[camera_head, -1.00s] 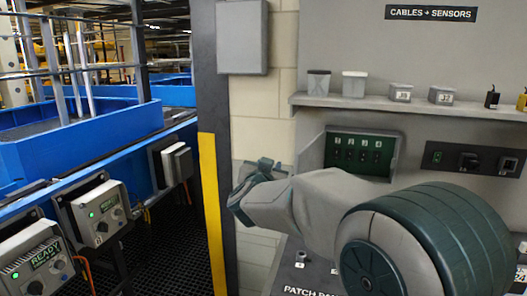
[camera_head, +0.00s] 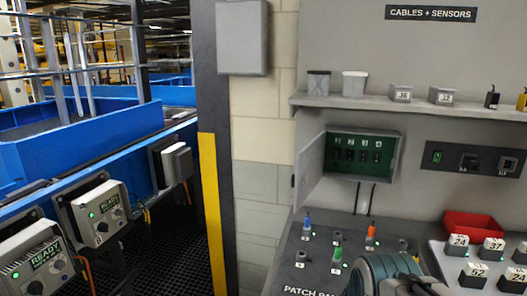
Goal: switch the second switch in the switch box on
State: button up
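The switch box (camera_head: 390,147) is a grey case on the wall with a green inside panel. Its door (camera_head: 311,170) stands open, swung out to the left. Several small dark switches sit in a row inside under pale marks, with the second switch (camera_head: 364,156) second from the left. The switches are too small for me to tell which are on. Only a rounded dark teal part of my arm shows at the bottom right, below the box and apart from it. My gripper is not in view.
Below the box is a patch panel (camera_head: 318,262) with coloured plugs. To its right are a red bin (camera_head: 473,226) and numbered blocks (camera_head: 457,245). A shelf (camera_head: 420,107) with small containers runs above. A dark post with yellow paint (camera_head: 213,200) stands left. Space before the box is clear.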

aim_at(349, 154)
jog(key=u, duration=2.4)
jog(key=i, duration=1.4)
jog(key=z, duration=3.45)
